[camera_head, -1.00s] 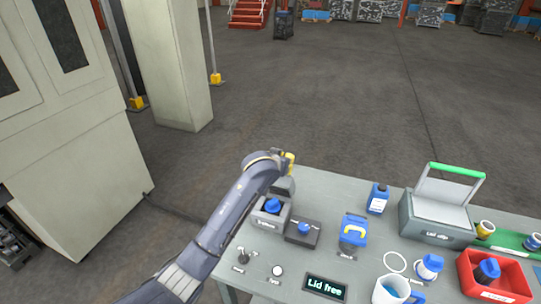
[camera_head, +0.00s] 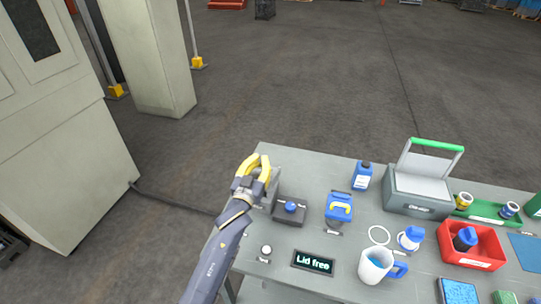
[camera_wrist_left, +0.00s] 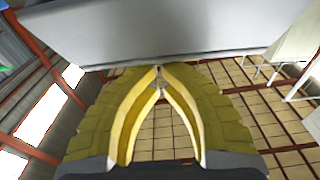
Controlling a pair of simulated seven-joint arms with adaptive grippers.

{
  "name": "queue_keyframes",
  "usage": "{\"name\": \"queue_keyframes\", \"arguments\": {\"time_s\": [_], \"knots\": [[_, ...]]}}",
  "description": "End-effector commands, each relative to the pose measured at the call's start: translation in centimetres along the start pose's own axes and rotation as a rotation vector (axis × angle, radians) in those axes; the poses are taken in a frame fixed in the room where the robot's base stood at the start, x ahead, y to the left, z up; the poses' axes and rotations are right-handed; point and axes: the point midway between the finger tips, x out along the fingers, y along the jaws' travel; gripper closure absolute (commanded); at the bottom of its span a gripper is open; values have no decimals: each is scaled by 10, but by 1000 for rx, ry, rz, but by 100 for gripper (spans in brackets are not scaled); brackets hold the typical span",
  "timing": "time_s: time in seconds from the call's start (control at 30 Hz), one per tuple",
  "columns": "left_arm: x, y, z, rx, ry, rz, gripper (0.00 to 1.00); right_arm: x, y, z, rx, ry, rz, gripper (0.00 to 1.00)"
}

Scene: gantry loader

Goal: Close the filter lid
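The filter lid (camera_head: 425,167) appears to be the pale panel with a green handle bar (camera_head: 437,144) standing raised on a grey box (camera_head: 418,196) at the back right of the table in the head view. My left gripper (camera_head: 260,158) has yellow fingers and is at the table's back left corner, far left of the lid. Its fingertips come together in the left wrist view (camera_wrist_left: 159,72), with nothing visible between them. The left gripper and arm hide part of the table's left end. My right gripper is not in view.

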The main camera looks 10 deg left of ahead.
Motion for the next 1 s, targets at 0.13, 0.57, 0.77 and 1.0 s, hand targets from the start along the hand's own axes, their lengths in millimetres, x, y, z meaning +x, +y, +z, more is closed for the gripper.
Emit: {"name": "queue_keyframes", "arguments": {"time_s": [0.13, 0.57, 0.77, 1.0], "knots": [[-12, -3, 10, 0, -12, -6, 100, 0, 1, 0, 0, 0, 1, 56], [-39, -5, 29, 0, -8, -10, 100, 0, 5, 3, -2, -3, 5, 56], [-43, -5, 33, 1, -6, -10, 100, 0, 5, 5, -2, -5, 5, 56], [-45, -5, 35, 1, -8, -10, 100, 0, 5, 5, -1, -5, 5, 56]]}}
